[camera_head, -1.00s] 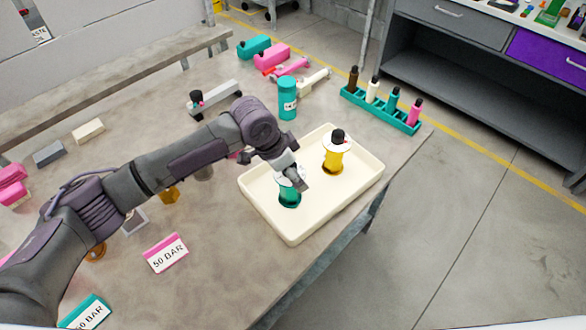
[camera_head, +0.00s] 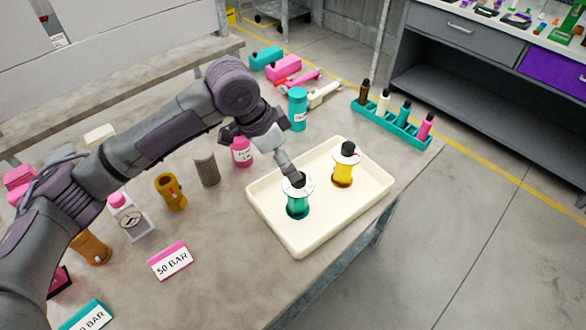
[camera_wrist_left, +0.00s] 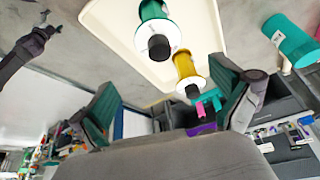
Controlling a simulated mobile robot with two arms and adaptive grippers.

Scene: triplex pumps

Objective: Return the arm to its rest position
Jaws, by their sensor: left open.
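My left gripper (camera_head: 280,155) is over the near left part of the cream tray (camera_head: 296,248). In the left wrist view its two fingers (camera_wrist_left: 170,85) are spread with nothing between them. A green spool-shaped part (camera_head: 298,208) with white flange and dark top stands upright in the tray; the gripper's tip overlaps its top in the head view. It also shows in the wrist view (camera_wrist_left: 153,10), apart from the fingers. A yellow part (camera_head: 343,175) with black top stands beside it. A dark arm end (camera_wrist_left: 38,38), apparently my right one, shows small at the wrist view's left; its jaws are unclear.
A pink bottle (camera_head: 241,152), grey cylinder (camera_head: 206,170) and yellow part (camera_head: 171,190) stand near my left arm. A teal cylinder (camera_head: 298,108) and teal rack (camera_head: 390,124) stand behind the tray. A 50 BAR sign (camera_head: 171,261) is in front. Open floor lies right.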

